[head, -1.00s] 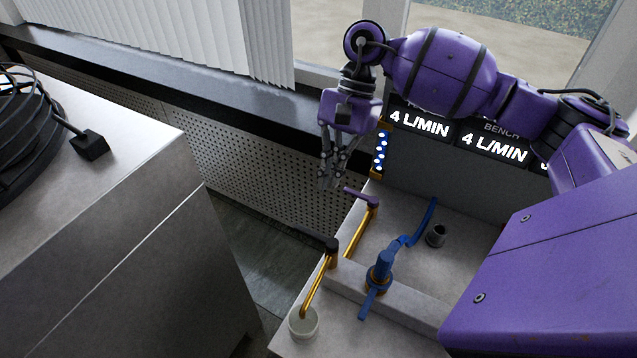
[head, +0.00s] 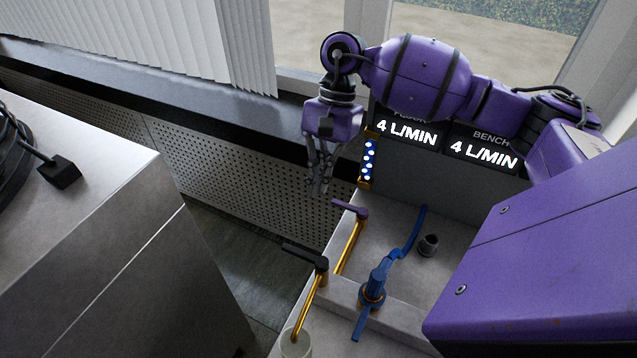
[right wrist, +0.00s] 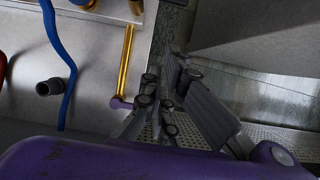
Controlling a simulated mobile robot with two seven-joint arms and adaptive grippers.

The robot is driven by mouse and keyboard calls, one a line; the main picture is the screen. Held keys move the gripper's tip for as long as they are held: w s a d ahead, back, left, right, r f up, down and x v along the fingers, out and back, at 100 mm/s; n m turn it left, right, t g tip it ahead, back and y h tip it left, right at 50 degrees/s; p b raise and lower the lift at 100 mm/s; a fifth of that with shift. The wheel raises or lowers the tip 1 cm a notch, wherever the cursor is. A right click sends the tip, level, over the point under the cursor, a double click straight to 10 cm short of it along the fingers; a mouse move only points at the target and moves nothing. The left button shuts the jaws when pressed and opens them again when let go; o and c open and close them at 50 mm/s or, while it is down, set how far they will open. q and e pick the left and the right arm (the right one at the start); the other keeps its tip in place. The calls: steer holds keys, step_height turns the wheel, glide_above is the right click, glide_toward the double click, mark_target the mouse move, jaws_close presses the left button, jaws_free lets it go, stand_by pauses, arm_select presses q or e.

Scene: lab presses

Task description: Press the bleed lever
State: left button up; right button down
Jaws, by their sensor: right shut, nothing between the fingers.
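A purple-handled lever (head: 349,208) sits on a brass pipe at the bench's left edge; it also shows in the right wrist view (right wrist: 121,103). A black-handled lever (head: 306,257) tops a second brass pipe nearer the front. No label shows which one is the bleed lever. My right gripper (head: 321,188) points down, shut and empty, just behind and left of the purple handle, apparently apart from it. In the right wrist view its dark fingers (right wrist: 165,85) are close to the purple handle. My left gripper is out of view.
A blue tap (head: 374,285) with a blue hose and a dark spout (head: 428,245) stand on the bench. Displays (head: 407,132) reading 4 L/MIN and a blue light strip (head: 369,160) are behind. A grey cabinet (head: 100,260) stands left across a floor gap.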

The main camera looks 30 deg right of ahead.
mark_target(305, 256)
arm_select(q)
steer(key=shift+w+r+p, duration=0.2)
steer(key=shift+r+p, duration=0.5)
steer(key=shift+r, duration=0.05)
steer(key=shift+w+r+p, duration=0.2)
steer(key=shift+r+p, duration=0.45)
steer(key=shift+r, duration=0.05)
arm_select(e)
steer(key=s+a+f, duration=0.3)
steer(key=a+f, duration=0.2)
steer(key=f, duration=0.1)
steer(key=shift+s+a+f, duration=0.2)
steer(key=shift+a+f, duration=0.15)
steer(key=shift+a, duration=0.05)
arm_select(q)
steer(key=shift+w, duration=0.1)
